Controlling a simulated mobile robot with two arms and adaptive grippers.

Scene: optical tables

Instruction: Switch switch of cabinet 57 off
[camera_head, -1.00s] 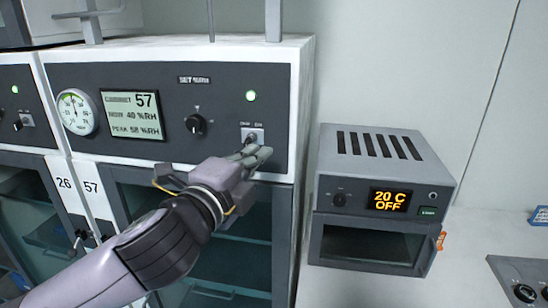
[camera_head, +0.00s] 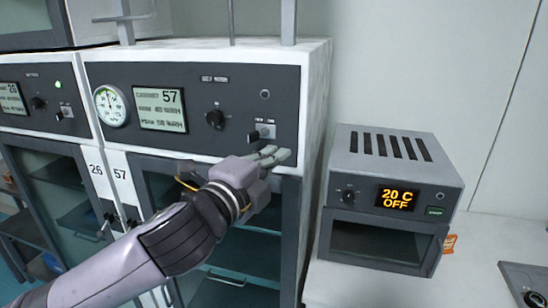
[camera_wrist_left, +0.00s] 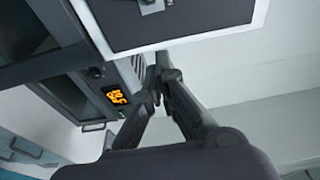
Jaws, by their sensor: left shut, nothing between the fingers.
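Cabinet 57 (camera_head: 232,72) is a white-framed cabinet with a dark control panel. Its switch (camera_head: 255,135) is a small dark lever at the left of a light plate on the panel's right side. The round lamp (camera_head: 265,94) above the switch is dark. The cabinet's display (camera_head: 159,109) shows dim text with "57". My left gripper (camera_head: 282,155) is shut and empty, just below and right of the switch plate, apart from the lever. In the left wrist view its fingertips (camera_wrist_left: 160,60) meet below the panel edge. My right gripper is not in view.
A grey oven (camera_head: 398,170) reading "20 C OFF" stands right of the cabinet on a white surface. Cabinet 26 (camera_head: 35,75) adjoins on the left with its green lamp lit. A knob (camera_head: 215,118) sits left of the switch.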

